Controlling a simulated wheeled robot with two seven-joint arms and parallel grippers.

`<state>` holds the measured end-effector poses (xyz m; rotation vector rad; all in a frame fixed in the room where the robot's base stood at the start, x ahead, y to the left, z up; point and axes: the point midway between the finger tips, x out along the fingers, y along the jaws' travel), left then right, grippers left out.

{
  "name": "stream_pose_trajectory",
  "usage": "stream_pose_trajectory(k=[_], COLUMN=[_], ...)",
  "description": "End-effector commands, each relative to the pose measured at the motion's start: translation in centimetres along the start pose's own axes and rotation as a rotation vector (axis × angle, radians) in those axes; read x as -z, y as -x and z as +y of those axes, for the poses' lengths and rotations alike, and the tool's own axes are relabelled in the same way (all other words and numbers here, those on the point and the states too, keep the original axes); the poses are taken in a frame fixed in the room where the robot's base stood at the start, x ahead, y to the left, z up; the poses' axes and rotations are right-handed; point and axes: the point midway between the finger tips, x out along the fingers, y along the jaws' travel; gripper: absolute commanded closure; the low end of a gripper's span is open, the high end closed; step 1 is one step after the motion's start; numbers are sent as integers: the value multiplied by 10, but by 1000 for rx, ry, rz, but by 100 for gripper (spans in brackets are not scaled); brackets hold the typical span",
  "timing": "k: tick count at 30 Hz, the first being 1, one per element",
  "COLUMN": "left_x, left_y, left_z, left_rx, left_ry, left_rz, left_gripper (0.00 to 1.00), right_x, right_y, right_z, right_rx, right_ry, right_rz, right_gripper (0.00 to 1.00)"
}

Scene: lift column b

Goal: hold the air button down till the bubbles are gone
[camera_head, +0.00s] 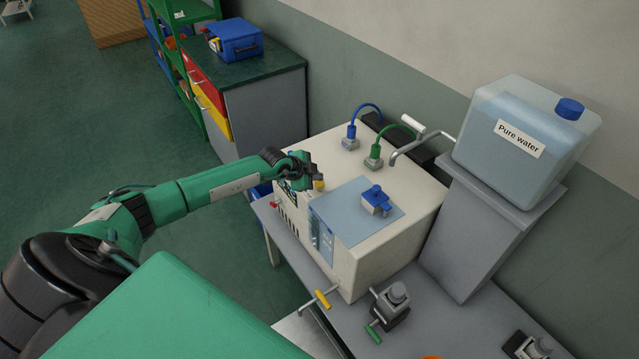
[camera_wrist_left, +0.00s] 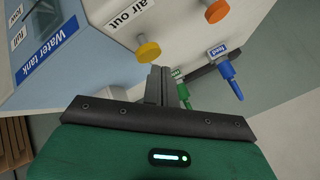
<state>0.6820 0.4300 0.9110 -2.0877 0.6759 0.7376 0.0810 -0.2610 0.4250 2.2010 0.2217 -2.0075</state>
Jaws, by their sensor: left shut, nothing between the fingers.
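A white machine (camera_head: 395,240) stands on a grey table. A round yellow button (camera_head: 319,185) is at its top left; in the left wrist view the yellow button (camera_wrist_left: 147,51) sits below an "air out" label (camera_wrist_left: 130,12). An orange button (camera_wrist_left: 217,11) is to its right. My left gripper (camera_head: 312,168) is shut and empty, right by the yellow button. In the left wrist view its fingertips (camera_wrist_left: 159,72) are just beside the button; I cannot tell whether they touch it. A "Water tank" label (camera_wrist_left: 46,50) shows too. No bubbles can be made out. My right gripper is not in view.
Blue (camera_head: 350,142) and green (camera_head: 374,160) hose connectors stand on the machine's top. A blue part (camera_head: 377,199) sits on its blue panel. A "Pure water" tank (camera_head: 520,150) stands on a grey pedestal at right. A yellow-handled valve (camera_head: 322,299) is in front.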

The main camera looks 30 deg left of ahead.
Motion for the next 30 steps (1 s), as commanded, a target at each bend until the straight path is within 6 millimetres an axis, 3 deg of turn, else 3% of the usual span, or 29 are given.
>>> stream_pose_trajectory(k=[30], left_x=[-6], left_y=[-8], left_z=[6], left_rx=[0], left_ry=[1], left_rz=[0], left_gripper=[100], right_x=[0], right_y=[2], right_z=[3], right_rx=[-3], right_ry=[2], right_rz=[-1], right_gripper=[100])
